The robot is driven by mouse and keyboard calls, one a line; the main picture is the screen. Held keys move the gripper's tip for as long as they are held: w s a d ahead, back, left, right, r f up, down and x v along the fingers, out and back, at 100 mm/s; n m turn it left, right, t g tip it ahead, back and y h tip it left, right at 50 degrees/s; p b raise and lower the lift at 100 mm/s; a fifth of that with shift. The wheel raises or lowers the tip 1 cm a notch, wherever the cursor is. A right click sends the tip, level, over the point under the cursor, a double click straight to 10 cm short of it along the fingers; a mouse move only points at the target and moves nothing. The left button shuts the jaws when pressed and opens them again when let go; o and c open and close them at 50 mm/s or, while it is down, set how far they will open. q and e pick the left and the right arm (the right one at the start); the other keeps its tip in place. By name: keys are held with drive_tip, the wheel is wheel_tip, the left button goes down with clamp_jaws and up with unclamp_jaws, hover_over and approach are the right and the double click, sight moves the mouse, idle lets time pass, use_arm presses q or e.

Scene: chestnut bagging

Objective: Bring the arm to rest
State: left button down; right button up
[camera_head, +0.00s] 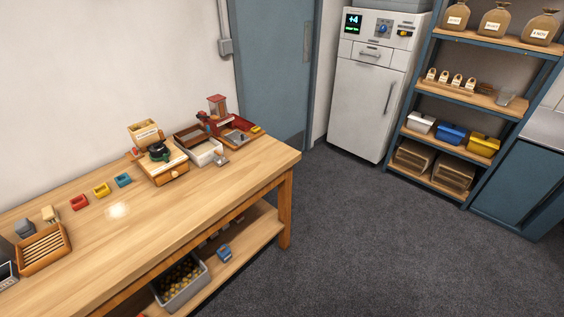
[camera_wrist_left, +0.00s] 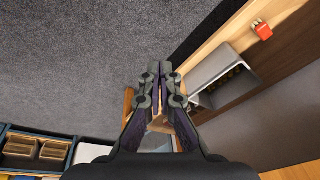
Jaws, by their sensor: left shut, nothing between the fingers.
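My left gripper (camera_wrist_left: 159,72) shows in the left wrist view, with its two fingers together and nothing between them. It hangs over the dark grey floor, beside the wooden table (camera_wrist_left: 213,43). The gripper does not show in the head view. My right gripper is in neither view. In the head view, the wooden table (camera_head: 150,235) stands at the left. A grey crate of chestnuts (camera_head: 181,283) sits on its lower shelf, and it also shows in the left wrist view (camera_wrist_left: 222,79).
Small coloured trays (camera_head: 101,189), a wooden grinder-like box (camera_head: 164,168) and a slatted wooden tray (camera_head: 43,250) stand on the table. A white cabinet (camera_head: 366,100) and a blue shelf rack (camera_head: 463,95) stand at the back. The grey floor (camera_head: 370,240) between is clear.

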use_arm(q)
drive_tip(key=s+a+f+g, duration=0.1)
drive_tip(key=s+f, duration=1.4)
drive_tip(key=s, duration=0.3)
drive_tip(key=shift+s+f, duration=0.2)
drive_tip(key=shift+f, duration=0.05)
